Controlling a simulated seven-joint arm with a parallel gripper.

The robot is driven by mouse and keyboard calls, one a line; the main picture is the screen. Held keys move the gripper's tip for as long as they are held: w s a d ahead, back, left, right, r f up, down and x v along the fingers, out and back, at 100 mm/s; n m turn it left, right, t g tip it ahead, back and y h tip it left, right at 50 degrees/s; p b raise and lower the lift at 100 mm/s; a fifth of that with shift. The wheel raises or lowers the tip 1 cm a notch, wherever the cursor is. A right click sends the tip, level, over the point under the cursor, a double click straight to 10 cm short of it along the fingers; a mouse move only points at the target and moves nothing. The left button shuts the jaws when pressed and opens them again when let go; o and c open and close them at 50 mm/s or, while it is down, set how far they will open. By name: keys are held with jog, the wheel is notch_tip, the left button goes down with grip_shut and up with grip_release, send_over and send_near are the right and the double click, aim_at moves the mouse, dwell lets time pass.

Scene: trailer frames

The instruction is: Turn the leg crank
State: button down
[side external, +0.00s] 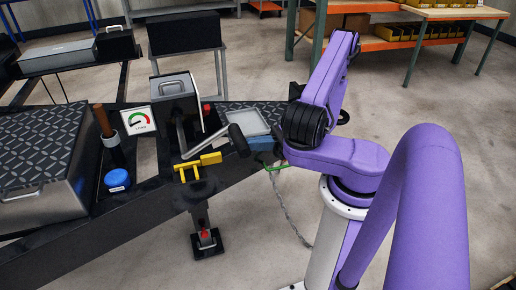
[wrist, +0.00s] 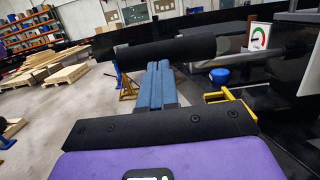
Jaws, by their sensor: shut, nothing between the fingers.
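A crank with a grey bent arm (side external: 182,136) and a thick black handle (side external: 238,140) stands out above the trailer frame's front. The black handle also crosses the upper middle of the wrist view (wrist: 165,52). The trailer leg (side external: 201,212) stands below, with a yellow bracket (side external: 197,166) at its top. My gripper (side external: 254,143) has blue fingers close beside the black handle. In the wrist view my gripper (wrist: 158,72) is shut, with nothing between the fingers.
A gauge sign (side external: 139,121), a blue cap (side external: 117,180) and a grey tray (side external: 249,122) are on the trailer frame. A patterned toolbox (side external: 40,150) is at left. A green hook and chain (side external: 279,205) hang near my arm.

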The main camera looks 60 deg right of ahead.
jog(key=shift+r, duration=0.1)
jog(key=f+v, duration=0.1)
jog(key=v, duration=1.2)
jog(key=shift+f, duration=0.35)
jog(key=shift+w+a, duration=0.1)
